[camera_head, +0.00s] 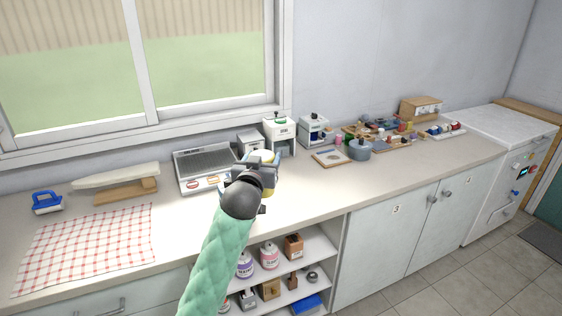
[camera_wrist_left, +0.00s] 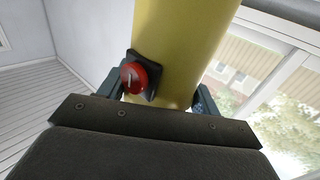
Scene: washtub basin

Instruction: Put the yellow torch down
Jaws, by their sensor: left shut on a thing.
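My left gripper (camera_head: 262,163) is over the counter near its front edge, left of centre in the head view. In the left wrist view the gripper (camera_wrist_left: 160,95) is shut on the yellow torch (camera_wrist_left: 180,45), a thick yellow cylinder with a red switch (camera_wrist_left: 134,78) on a black mount. I cannot tell whether the torch touches the counter (camera_head: 330,190). My right gripper is not in view.
Trays of small items (camera_head: 385,142) stand at right. The counter's front right is clear.

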